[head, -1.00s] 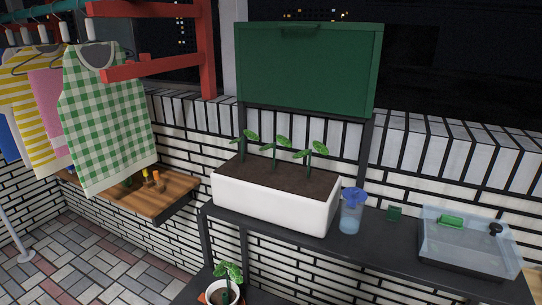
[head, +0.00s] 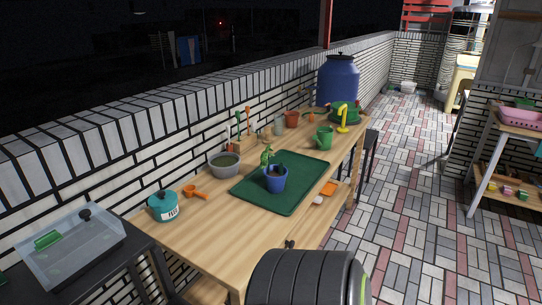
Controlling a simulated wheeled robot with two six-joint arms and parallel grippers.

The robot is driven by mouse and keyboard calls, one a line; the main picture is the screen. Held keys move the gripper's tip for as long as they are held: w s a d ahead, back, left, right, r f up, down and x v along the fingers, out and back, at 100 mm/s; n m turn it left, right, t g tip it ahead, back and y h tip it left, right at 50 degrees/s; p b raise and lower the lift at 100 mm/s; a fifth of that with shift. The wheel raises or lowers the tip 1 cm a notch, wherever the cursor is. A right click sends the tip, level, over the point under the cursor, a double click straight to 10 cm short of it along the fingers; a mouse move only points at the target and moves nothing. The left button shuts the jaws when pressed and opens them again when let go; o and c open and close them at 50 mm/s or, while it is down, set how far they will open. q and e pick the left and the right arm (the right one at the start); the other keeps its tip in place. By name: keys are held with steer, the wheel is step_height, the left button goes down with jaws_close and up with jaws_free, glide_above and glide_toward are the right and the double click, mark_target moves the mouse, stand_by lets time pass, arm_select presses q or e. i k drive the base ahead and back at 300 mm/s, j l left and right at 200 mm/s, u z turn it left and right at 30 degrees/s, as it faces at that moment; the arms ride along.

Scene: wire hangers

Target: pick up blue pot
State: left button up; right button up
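A blue pot (head: 275,183) with a small green plant in it stands upright on a dark green mat (head: 292,200). The mat lies on a long wooden table (head: 215,240) by the brick wall. Neither of my grippers shows in the head view. Nothing is seen touching the pot.
A grey bowl (head: 223,166), a teal lidded container (head: 163,206) and an orange scoop (head: 196,191) stand left of the mat. A green watering can (head: 322,138) is behind it. A black ribbed cylinder (head: 305,278) fills the front. The tiled floor (head: 405,200) right of the table is clear.

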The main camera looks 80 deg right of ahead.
mark_target(276, 181)
steer(key=z, duration=2.45)
steer(key=i+l+u, duration=0.15)
steer(key=u, duration=0.25)
steer(key=i+l+u, duration=0.15)
steer(key=u, duration=0.2)
steer(key=i+l+u, duration=0.1)
steer(key=l+u, duration=0.55)
steer(key=u, duration=0.15)
steer(key=i, duration=0.05)
